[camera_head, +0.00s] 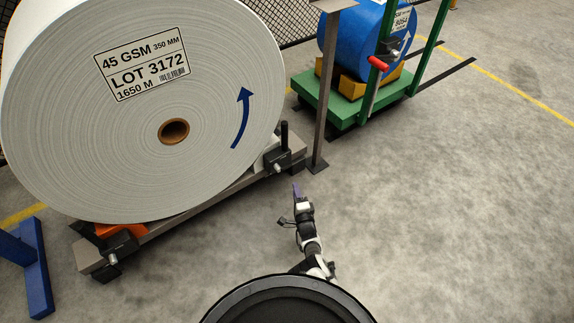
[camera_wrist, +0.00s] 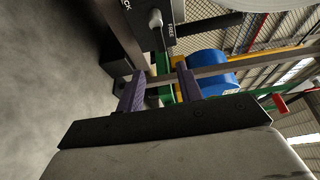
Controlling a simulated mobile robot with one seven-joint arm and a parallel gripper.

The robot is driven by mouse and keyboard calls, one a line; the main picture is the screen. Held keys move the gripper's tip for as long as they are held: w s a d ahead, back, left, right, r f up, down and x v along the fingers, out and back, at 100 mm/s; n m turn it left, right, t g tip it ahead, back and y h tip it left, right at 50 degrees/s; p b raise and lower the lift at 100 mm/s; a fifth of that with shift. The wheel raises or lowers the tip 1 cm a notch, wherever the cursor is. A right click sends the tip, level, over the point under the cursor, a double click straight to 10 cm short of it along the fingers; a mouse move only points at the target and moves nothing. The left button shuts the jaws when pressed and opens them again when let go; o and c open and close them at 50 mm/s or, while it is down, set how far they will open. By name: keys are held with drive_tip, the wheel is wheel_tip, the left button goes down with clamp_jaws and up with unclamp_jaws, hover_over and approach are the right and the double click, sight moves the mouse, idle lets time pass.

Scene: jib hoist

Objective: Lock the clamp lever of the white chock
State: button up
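The white chock (camera_head: 265,153) is partly hidden under the right side of the big white paper roll (camera_head: 60,130). A dark clamp box (camera_head: 279,162) with a pale round knob sits in front of it. Its black clamp lever (camera_head: 284,135) stands upright. In the wrist view the clamp box (camera_wrist: 185,12) is at the top, with "FREE" and part of another word on it, and the black lever (camera_wrist: 215,25) runs right from it. My gripper (camera_head: 297,193) is low in front of the clamp, apart from it. Its purple fingers (camera_wrist: 160,68) are open, with nothing held between them.
An orange chock (camera_head: 122,230) with another clamp (camera_head: 120,246) is at the beam's left end. A grey post (camera_head: 322,100) stands right of the white chock's clamp. Behind are a green cart (camera_head: 345,103) and blue roll (camera_head: 350,40). The floor at right is clear.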

sight(289, 167)
drive_tip(key=shift+b+x, duration=4.85)
drive_tip(key=shift+x, duration=1.7)
drive_tip(key=shift+a, duration=0.1)
clamp_jaws()
